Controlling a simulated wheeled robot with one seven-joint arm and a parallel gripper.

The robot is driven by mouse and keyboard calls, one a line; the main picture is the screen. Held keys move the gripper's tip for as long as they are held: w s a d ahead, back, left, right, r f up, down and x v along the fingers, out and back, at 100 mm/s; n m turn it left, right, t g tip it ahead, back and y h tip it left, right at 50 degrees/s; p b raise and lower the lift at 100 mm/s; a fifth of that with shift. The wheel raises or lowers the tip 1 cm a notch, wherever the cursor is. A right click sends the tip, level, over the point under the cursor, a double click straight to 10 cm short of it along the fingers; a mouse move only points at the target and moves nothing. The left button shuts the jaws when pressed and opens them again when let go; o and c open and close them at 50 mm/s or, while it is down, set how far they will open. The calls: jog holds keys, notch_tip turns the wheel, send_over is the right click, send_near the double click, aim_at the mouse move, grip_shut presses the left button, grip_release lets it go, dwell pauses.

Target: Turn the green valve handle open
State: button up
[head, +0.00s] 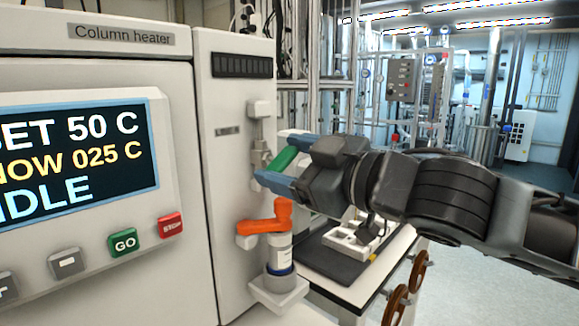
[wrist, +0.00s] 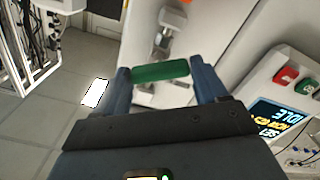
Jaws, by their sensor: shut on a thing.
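The green valve handle (head: 285,158) is at the upper right of the column heater's side panel, beside a grey valve body (head: 260,150). My gripper (head: 283,168) reaches in from the right, its two blue fingers on either side of the green handle. In the wrist view the green handle (wrist: 161,71) spans the gap between the fingers (wrist: 163,80), and they are shut on it. The handle looks roughly level across the fingers there. Its joint to the valve body is partly hidden.
A white table (head: 345,290) with a dark mat lies behind and below my arm.

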jog(key=n+b, duration=0.1)
jog(key=n, duration=0.5)
jog(key=shift+s+f+n+b, duration=0.1)
jog(key=shift+f+n+b, duration=0.05)
jog(key=shift+n+b, duration=0.2)
jog(key=n+b, duration=0.1)
jog(key=n, duration=0.4)
jog(key=shift+a+f, duration=0.1)
jog(key=shift+n, duration=0.25)
jog(key=shift+c, duration=0.3)
jog(key=o, duration=1)
jog(key=shift+o, duration=0.2)
jog(key=v, duration=0.7)
jog(key=shift+s+d+b, duration=0.25)
jog(key=shift+d+b, duration=0.05)
jog(key=shift+b, duration=0.05)
